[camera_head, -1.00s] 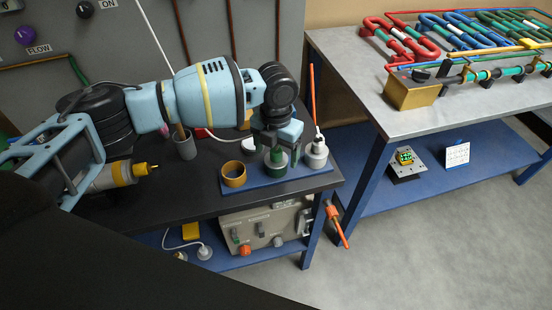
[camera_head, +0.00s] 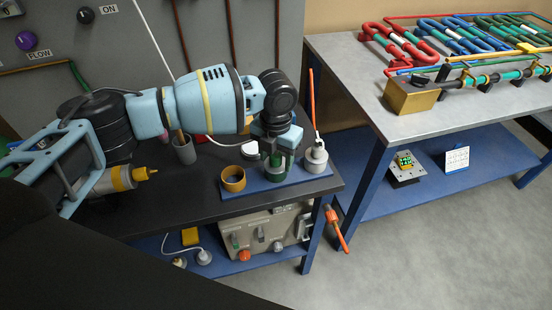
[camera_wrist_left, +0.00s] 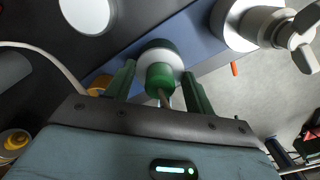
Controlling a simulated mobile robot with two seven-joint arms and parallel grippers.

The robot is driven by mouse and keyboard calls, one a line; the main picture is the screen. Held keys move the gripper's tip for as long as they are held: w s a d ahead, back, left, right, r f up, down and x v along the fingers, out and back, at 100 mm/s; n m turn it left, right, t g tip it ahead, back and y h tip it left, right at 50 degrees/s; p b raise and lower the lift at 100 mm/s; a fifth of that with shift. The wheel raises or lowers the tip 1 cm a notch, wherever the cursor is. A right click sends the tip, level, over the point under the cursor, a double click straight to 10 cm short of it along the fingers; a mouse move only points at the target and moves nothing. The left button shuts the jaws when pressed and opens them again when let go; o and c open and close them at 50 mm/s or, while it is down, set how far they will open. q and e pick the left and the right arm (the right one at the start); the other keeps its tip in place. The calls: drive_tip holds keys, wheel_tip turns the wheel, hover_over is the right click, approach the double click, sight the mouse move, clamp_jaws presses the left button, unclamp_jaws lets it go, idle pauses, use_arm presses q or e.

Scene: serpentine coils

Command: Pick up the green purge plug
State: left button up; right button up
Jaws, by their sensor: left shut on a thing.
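The green purge plug (camera_wrist_left: 160,76) stands in a white-and-dark round holder (camera_wrist_left: 158,47) on the blue tray (camera_head: 258,186) near the right end of the black bench. My left gripper (camera_head: 275,160) reaches down over it. In the left wrist view, the two green fingers of this gripper (camera_wrist_left: 159,88) lie on either side of the plug, and the gripper is shut on it. In the head view the fingers mostly hide the plug. My right gripper is in neither view.
On the same tray are a yellow-brown ring (camera_head: 233,178) to the left and a grey-white fitting (camera_head: 315,158) to the right. An orange rod rises behind the fitting. A grey cup (camera_head: 185,151) and a white round piece (camera_head: 250,148) stand further back on the bench.

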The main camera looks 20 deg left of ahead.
sight(276, 154)
use_arm(q)
drive_tip(key=shift+w+r, duration=0.1)
drive_tip(key=shift+r, duration=0.6)
wheel_tip(276, 154, up, 2)
drive_tip(key=shift+r, duration=0.15)
drive_tip(key=s+d+r+b, duration=0.1)
drive_tip(key=s+d, duration=0.7)
drive_tip(key=d, duration=0.6)
drive_tip(key=shift+r, duration=0.2)
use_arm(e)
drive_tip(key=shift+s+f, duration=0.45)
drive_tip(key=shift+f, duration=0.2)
use_arm(q)
drive_tip(key=shift+s+a, duration=0.1)
